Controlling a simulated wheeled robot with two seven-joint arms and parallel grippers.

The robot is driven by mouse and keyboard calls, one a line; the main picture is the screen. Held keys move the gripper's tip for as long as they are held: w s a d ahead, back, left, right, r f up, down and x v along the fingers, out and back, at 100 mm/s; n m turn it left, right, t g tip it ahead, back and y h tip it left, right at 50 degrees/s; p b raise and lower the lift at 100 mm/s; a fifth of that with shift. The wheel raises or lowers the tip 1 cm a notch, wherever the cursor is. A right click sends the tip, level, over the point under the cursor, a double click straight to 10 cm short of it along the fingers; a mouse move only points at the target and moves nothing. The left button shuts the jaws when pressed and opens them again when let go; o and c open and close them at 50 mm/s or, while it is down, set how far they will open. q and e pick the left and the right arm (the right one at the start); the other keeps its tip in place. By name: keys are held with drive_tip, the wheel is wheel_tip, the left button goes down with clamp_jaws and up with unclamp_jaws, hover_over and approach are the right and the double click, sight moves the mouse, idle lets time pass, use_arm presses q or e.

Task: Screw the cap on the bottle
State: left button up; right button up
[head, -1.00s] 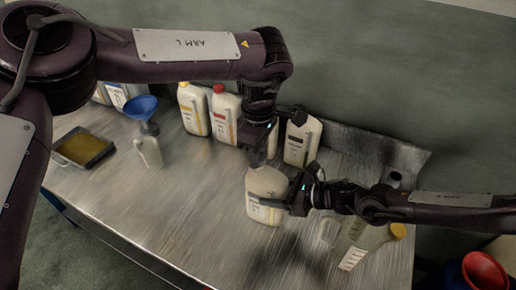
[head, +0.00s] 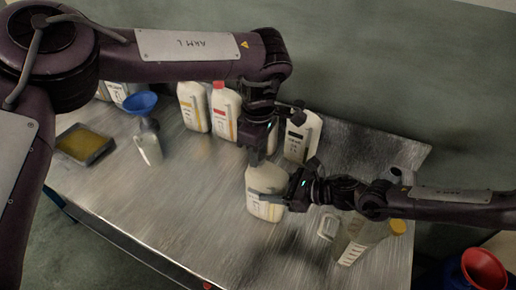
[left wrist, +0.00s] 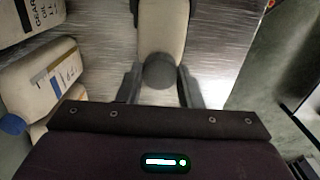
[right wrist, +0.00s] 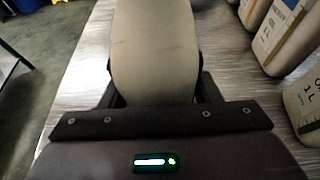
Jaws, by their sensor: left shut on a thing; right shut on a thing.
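A cream bottle (head: 266,180) with a pale label stands on the metal table. My right gripper (head: 270,199) is shut around its body from the right. The bottle also fills the space between the right gripper's fingers in the right wrist view (right wrist: 155,55). My left gripper (head: 257,160) points down at the bottle's top. In the left wrist view, a dark round cap (left wrist: 160,71) sits between the left fingers, over the bottle (left wrist: 162,25). The left gripper is shut on the cap. The neck is hidden, so I cannot tell how far the cap is seated.
Several cream jugs (head: 222,112) stand along the back. A small bottle with a blue funnel (head: 141,104) and a tray of yellow liquid (head: 85,145) are at left. The front middle table is clear.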

clamp_jaws()
use_arm(q)
drive_tip(key=m, duration=0.4)
drive_tip(key=shift+m, duration=0.3)
drive_tip(key=m, duration=0.5)
drive_tip(key=o, duration=0.9)
drive_tip(key=shift+r, duration=2.25)
